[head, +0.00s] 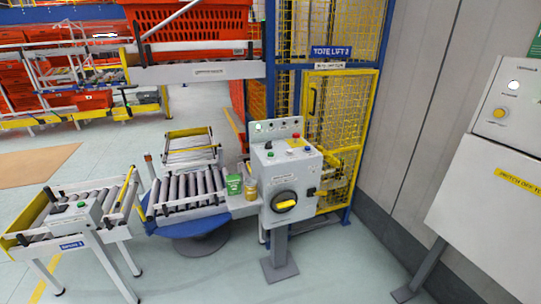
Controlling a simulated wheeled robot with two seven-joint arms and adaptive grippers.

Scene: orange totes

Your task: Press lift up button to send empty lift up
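A grey control box (290,178) stands on a post in the middle of the head view. A red button (295,136), a blue button (307,149) and a dark green or black button (268,145) sit on its upper part. Their labels are too small to read, so I cannot tell which is the lift up button. A yellow rotary handle (285,204) is on its front. The lift cage (335,110), yellow mesh with blue posts, stands behind it under a "TOTE LIFT" sign (331,51). Neither of my grippers is in view.
Another panel (508,112) stands right. The floor in front is clear.

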